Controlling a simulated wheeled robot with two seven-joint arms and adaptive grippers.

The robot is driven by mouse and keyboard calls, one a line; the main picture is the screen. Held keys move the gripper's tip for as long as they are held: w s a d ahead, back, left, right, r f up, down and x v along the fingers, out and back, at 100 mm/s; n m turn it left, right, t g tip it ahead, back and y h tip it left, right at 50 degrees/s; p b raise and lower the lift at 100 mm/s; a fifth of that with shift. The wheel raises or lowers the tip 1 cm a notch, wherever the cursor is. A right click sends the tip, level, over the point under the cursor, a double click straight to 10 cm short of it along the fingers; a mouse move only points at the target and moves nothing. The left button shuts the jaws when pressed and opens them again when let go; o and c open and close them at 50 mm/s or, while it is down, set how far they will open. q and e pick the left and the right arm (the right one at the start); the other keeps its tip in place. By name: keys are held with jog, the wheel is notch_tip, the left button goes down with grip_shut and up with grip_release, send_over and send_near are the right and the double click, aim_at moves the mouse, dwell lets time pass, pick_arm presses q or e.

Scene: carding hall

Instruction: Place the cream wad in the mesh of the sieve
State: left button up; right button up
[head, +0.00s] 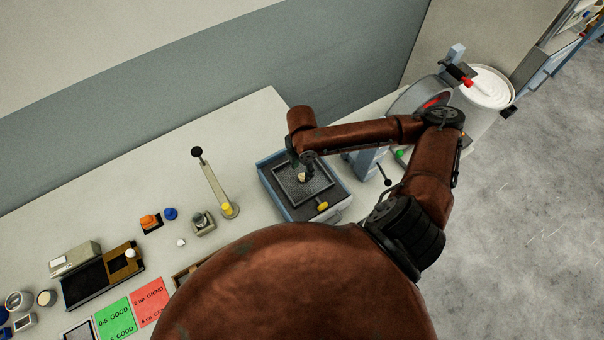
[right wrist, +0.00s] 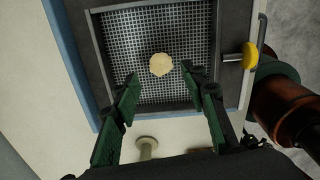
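The sieve (head: 312,188) is a dark square frame with a mesh floor, set in a blue-edged box on the bench. Its mesh (right wrist: 195,40) fills the upper part of the right wrist view. The cream wad (right wrist: 160,64) is small and roundish and appears to lie on the mesh, inside the frame. It shows as a pale spot under my right gripper in the head view (head: 302,177). My right gripper (right wrist: 161,76) is over the sieve, its green fingers spread apart on either side of and just short of the wad, with gaps visible. My left gripper is in neither view.
A yellow knob (head: 322,206) sits at the sieve's front edge. A lever with a black ball (head: 197,152) stands left of the box. A round-dialled device (head: 420,97) stands to the right, and a white bucket (head: 487,88) beyond it. Green and red cards (head: 116,318) lie front left.

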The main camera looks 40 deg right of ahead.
aim_at(302, 175)
notch_tip(302, 175, up, 8)
jog(key=shift+s, duration=0.1)
dwell(0.4)
